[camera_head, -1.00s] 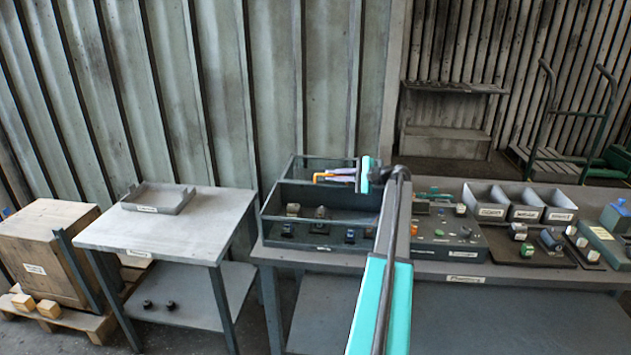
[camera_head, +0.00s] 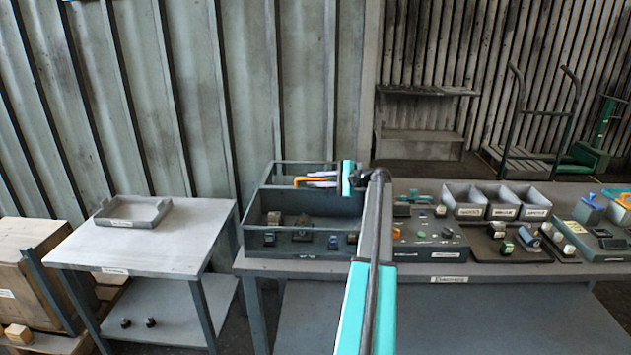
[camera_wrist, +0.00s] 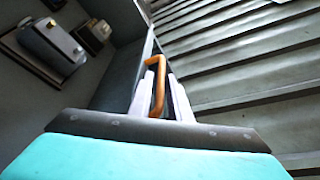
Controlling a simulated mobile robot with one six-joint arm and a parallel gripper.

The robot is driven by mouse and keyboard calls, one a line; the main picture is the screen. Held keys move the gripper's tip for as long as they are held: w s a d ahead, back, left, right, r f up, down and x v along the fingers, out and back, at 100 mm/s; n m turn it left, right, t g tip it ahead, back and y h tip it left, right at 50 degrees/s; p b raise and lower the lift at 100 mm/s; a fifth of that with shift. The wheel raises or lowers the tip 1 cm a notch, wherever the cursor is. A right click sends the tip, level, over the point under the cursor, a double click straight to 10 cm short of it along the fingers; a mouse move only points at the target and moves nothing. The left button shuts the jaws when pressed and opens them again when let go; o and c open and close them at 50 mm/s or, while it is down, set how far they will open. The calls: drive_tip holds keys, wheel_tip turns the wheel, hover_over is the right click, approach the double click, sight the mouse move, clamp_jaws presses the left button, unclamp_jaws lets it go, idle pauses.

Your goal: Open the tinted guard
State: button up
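The housing is a dark grey box (camera_head: 270,238) on the bench, with several small parts inside it. A thin dark frame rises at its back, and I take this to be the tinted guard (camera_head: 272,170); its panel is hard to make out. An orange U-shaped handle (camera_head: 298,181) is at the frame and also shows in the wrist view (camera_wrist: 152,62). My gripper (camera_head: 318,180) reaches over the box from the right. Its pale fingers (camera_wrist: 160,88) lie close on both sides of one leg of the handle. They look shut on it, though the contact is partly hidden.
A control panel with buttons (camera_head: 430,235) stands right of the box. Several grey bins (camera_head: 500,211) and small fixtures are farther right on the bench (camera_head: 450,268). A side table with a shallow tray (camera_head: 133,211) is at left. A corrugated wall stands behind.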

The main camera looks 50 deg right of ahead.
drive_tip(key=b+v, duration=0.3)
drive_tip(key=v, duration=1.1)
drive_tip(key=shift+r, duration=0.2)
drive_tip(key=shift+s+d, duration=0.15)
drive_tip(key=shift+s, duration=0.05)
